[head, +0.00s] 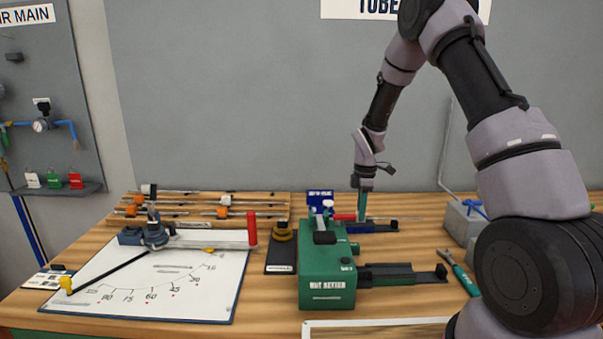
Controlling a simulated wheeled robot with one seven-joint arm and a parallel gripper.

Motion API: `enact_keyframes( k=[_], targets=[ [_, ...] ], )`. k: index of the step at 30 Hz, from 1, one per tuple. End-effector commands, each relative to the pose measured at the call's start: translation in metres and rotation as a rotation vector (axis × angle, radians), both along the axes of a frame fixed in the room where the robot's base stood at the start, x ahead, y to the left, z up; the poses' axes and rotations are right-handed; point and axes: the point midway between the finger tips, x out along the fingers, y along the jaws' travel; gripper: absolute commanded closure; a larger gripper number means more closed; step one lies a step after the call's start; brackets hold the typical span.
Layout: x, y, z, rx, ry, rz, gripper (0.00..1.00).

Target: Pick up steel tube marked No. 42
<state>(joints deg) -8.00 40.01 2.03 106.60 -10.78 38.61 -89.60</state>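Several thin steel tubes with orange fittings lie on a wooden rack (215,206) at the back left of the bench. No number can be read on any of them, so I cannot tell which is No. 42. My gripper (363,212) points down behind the green machine, well to the right of the rack. A narrow teal piece shows at its end. I cannot tell whether this is its fingers or something held, nor whether the gripper is open or shut.
A white angle-marked board (205,290) with a clamp and a red-handled lever (252,228) lies in front of the rack. The green machine (325,275) stands mid-bench, with a black slide on its right. A green-handled tool (462,276) lies farther right.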

Motion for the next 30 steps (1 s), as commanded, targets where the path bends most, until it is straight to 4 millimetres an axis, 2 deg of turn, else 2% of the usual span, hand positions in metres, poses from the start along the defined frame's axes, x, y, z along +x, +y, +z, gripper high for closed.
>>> enact_keyframes(
  k=[10, 30],
  targets=[
    [0.0, 0.0, 0.004, 0.0, -0.001, 0.0, 1.0],
    [0.001, 0.0, 0.038, 0.001, -0.002, 0.0, 1.0]
  ],
)
